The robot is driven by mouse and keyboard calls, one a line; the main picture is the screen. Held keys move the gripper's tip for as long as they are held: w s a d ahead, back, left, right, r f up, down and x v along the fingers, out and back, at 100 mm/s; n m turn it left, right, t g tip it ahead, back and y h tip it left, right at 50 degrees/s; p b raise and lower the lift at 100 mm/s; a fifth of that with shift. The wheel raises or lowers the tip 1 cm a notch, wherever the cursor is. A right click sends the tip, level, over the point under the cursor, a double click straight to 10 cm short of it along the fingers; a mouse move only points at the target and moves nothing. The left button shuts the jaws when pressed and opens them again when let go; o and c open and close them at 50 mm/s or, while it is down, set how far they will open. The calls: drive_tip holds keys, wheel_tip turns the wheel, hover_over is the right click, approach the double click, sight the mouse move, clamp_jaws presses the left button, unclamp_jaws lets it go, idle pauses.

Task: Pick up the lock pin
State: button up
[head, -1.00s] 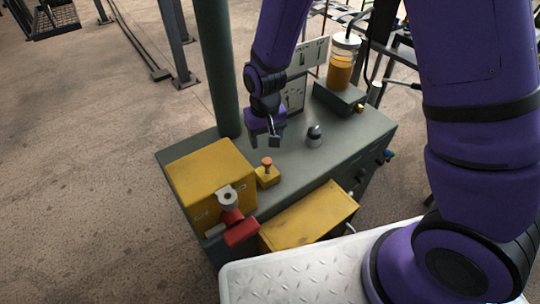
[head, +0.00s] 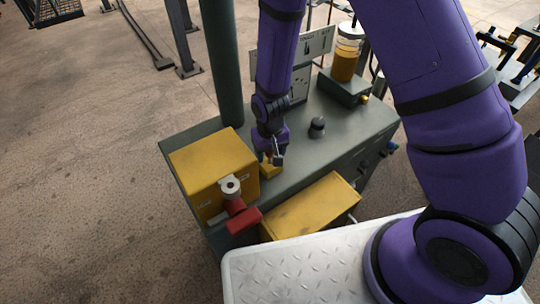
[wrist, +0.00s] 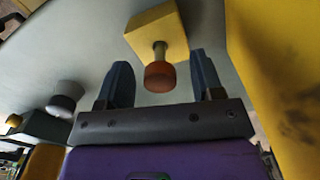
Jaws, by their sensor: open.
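The lock pin, with an orange-red knob (wrist: 160,76) on a short metal shank, stands in a small yellow block (wrist: 157,32) in the wrist view. In the head view the yellow block (head: 268,171) sits on the grey-green bench top, and my gripper hides most of the pin. My gripper (head: 272,158) is directly over the block. Its two dark fingers (wrist: 160,61) are open, one on each side of the knob in the wrist view, with gaps showing on both sides. Whether the fingers are level with the knob I cannot tell.
A large yellow box (head: 213,167) with a red handle (head: 243,220) stands close on the left. A lower yellow box (head: 312,206) lies at the front. A dark round knob (head: 317,128) and an amber jar (head: 345,62) stand to the right on the bench (head: 355,120).

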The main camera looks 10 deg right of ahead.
drive_tip(key=shift+f, duration=0.4)
drive_tip(key=c, duration=1.1)
drive_tip(key=shift+o, duration=0.2)
drive_tip(key=shift+r, duration=0.1)
